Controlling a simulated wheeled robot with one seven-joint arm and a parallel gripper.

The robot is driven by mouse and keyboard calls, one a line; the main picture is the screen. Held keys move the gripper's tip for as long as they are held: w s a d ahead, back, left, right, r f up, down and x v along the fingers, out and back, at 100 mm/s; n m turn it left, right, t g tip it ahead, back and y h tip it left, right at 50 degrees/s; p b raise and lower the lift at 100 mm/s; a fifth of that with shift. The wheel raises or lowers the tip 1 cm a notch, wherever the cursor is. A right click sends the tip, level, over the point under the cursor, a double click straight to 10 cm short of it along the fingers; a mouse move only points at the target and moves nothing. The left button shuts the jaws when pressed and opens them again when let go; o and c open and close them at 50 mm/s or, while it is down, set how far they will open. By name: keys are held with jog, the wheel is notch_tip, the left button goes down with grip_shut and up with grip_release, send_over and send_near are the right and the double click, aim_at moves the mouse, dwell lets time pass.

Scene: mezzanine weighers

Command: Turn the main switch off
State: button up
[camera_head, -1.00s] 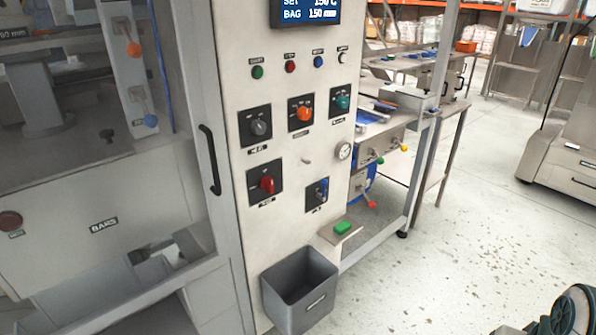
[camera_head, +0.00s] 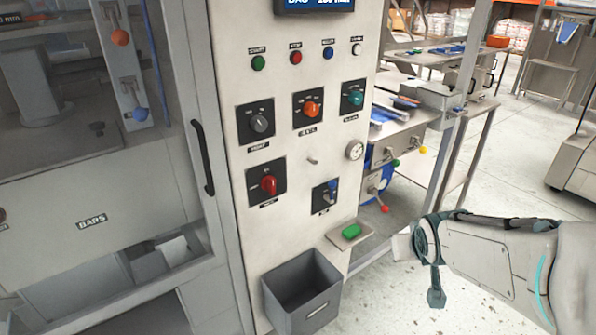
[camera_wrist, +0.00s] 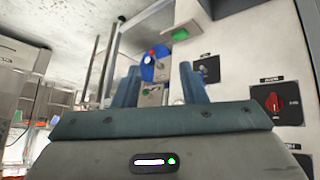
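The main switch is most likely the red rotary knob (camera_head: 268,184) on a black plate, at the lower left of the light control panel; its label is too blurred to read surely. The knob looks roughly upright. A red knob also shows at the right edge of the wrist view (camera_wrist: 275,103). My gripper (camera_wrist: 160,85) has its two blue fingers apart with nothing between them. In the head view my arm comes in from the right, and its end is well to the right of the panel, not touching it.
Grey (camera_head: 260,122), orange (camera_head: 312,109) and teal (camera_head: 354,97) knobs and a blue-handled switch (camera_head: 331,192) sit near the red knob. A grey bin (camera_head: 302,292) is below. A door handle (camera_head: 203,157) stands left.

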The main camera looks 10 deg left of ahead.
jog(key=w+a+f+n+t+y, duration=0.2)
jog(key=w+a, duration=0.4)
jog(key=w, duration=0.1)
jog(key=n+t+y+b, duration=0.2)
jog(key=n+y, duration=0.3)
jog(key=y, duration=0.7)
send_near(273, 184)
jog(key=p+x, duration=0.2)
jog(key=x, duration=0.6)
jog(key=shift+w+a, duration=0.2)
jog(key=shift+a, duration=0.05)
grip_shut()
